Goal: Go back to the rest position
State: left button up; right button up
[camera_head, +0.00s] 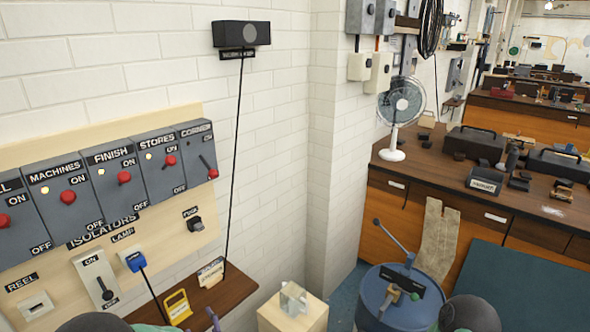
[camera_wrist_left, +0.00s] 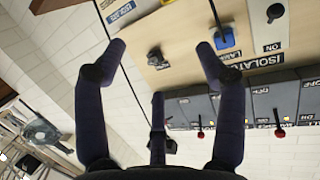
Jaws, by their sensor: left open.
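My left gripper shows in the left wrist view (camera_wrist_left: 161,52), its dark fingers spread wide with nothing between them. Beyond them is the isolator board (camera_wrist_left: 180,75), tilted in that view. In the head view only a small part of what looks like my left gripper (camera_head: 212,319) shows at the bottom edge, in front of the small wall shelf. It looks apart from the switches. My right gripper is not in view; only a dark rounded part, likely of my right arm, shows at the lower right.
The isolator board (camera_head: 150,225) carries several grey switch boxes with red knobs. A wooden shelf (camera_head: 225,293) holds a yellow stand (camera_head: 177,306). A wooden block (camera_head: 291,318), a blue drum (camera_head: 402,312) with a lever, and a workbench (camera_head: 480,196) with a fan (camera_head: 401,105) stand to the right.

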pick_arm(q)
jog(key=s+d+f+m+g+h, duration=0.2)
jog(key=d+f+h, duration=0.15)
jog(key=f, duration=0.55)
jog(key=s+d+f+m+g+h, duration=0.1)
jog(key=s+d+f+g+h, duration=0.2)
jog(key=f, duration=0.6)
jog(key=s+d+f+m+g+h, duration=0.1)
jog(key=s+d+f+g+h, duration=0.2)
jog(key=s+f, duration=0.2)
jog(key=s+d+f+g+h, duration=0.3)
jog(key=s+f, duration=0.3)
jog(key=s, duration=0.6)
jog(key=shift+s+d+m+g, duration=0.2)
jog(key=shift+d+m+g, duration=0.25)
jog(key=shift+g, duration=0.15)
